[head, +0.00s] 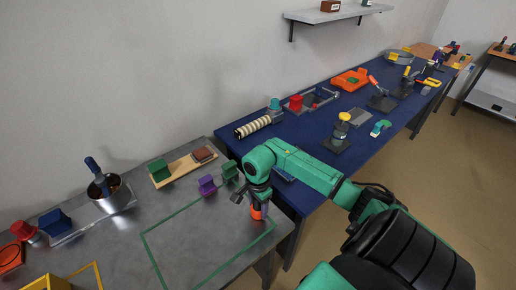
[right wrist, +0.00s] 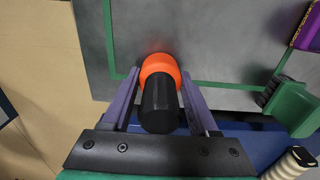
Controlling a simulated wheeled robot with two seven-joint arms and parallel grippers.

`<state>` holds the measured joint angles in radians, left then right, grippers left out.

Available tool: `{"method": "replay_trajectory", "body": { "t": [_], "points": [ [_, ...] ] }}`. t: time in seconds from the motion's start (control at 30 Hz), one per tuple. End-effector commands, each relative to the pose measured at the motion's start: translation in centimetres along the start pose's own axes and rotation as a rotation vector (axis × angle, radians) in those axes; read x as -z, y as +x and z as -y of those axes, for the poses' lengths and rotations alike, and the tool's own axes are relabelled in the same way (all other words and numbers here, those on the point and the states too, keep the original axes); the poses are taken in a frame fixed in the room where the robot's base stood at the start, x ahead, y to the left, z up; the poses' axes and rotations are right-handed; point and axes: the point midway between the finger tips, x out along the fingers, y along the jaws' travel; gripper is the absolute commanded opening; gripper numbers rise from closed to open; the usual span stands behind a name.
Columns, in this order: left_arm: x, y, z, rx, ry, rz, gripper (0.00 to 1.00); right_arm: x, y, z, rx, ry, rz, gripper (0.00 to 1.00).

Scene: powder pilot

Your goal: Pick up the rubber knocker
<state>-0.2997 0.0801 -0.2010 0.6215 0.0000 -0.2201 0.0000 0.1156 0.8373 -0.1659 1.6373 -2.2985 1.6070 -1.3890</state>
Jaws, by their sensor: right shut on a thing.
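The rubber knocker is an orange and black piece (right wrist: 158,68) between the jaws of my right gripper (right wrist: 158,80) in the right wrist view. Its black cylindrical part points toward the gripper's base and its orange rounded end lies farther out. In the head view its orange end (head: 257,213) shows just below my right gripper (head: 256,198), over the grey table near the green outline's right corner. My right gripper is shut on it. I cannot tell whether the orange end touches the table. My left gripper is not in view.
The grey table (head: 205,255) is bare inside the green outline. A purple block (head: 208,185) and a green block (head: 230,172) stand close to my right gripper. A pot (head: 103,187) stands at left. A blue table (head: 300,143) with several tools adjoins on the right.

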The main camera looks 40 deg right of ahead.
Motion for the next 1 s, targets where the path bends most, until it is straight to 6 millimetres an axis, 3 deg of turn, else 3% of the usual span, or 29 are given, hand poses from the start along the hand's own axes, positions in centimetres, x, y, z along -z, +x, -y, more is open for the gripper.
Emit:
{"method": "replay_trajectory", "body": {
  "t": [0.27, 0.43, 0.63, 0.8, 1.0],
  "points": [
    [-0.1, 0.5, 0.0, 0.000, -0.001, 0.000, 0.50, 0.1, -1.8, 0.2, 0.005, -0.001, -0.002, 0.05],
    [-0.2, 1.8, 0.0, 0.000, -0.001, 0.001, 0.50, 0.2, -6.2, 0.2, 0.009, -0.002, -0.006, 0.05],
    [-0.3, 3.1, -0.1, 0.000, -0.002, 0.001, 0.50, 0.1, -14.1, 0.2, 0.011, 0.000, -0.002, 0.05],
    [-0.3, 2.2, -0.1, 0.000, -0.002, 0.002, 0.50, 0.1, -19.0, 0.1, 0.004, 0.001, -0.003, 0.05],
    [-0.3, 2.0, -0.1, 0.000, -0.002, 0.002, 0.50, 0.0, -20.2, 0.0, 0.000, 0.000, 0.000, 0.05]
  ]
}}
